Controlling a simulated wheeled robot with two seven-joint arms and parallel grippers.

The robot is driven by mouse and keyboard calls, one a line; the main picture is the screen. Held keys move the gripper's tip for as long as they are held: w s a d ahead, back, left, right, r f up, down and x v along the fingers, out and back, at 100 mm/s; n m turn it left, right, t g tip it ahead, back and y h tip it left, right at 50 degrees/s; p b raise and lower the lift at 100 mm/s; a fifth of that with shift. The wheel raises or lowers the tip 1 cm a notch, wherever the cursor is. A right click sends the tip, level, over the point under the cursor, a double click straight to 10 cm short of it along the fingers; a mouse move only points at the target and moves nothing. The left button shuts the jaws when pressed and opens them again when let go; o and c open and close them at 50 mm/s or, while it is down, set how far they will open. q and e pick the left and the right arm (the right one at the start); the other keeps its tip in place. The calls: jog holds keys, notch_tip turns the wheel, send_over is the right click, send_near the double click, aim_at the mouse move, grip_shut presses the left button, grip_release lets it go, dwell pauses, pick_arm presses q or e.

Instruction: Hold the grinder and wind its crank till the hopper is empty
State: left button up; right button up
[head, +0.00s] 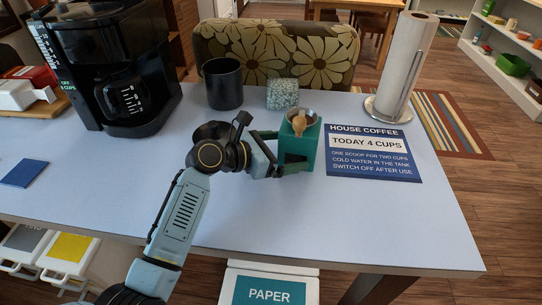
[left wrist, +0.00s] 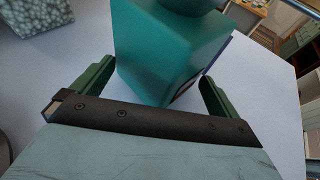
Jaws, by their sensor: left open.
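The teal box-shaped grinder (head: 304,148) stands upright on the light blue table. Its round hopper (head: 313,117) is at the top, with a tan knob-like part (head: 299,124) showing in it; how full the hopper is I cannot tell. My left gripper (head: 290,151) reaches in from the left, its fingers open on either side of the grinder's body. In the left wrist view the grinder (left wrist: 165,50) stands between the two green fingers of the left gripper (left wrist: 157,76), with gaps beside them. My right gripper is not in view.
A black coffee maker (head: 150,65) stands at the back left. A dark cup (head: 223,84) and a speckled block (head: 283,95) stand behind the grinder. A blue sign (head: 372,168) lies to its right, below a paper towel roll (head: 407,60). The table's front right is clear.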

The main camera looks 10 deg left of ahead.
pick_arm(q)
jog(key=shift+w+d, duration=0.3)
jog(key=shift+d, duration=0.2)
jog(key=shift+w+d+f, duration=0.2)
jog(key=shift+w+d, duration=0.1)
jog(key=shift+d, duration=0.15)
jog(key=shift+w+d+f, duration=0.1)
jog(key=c, duration=0.4)
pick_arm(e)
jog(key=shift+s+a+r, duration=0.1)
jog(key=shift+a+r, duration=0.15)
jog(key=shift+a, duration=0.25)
pick_arm(q)
jog(key=shift+c, duration=0.2)
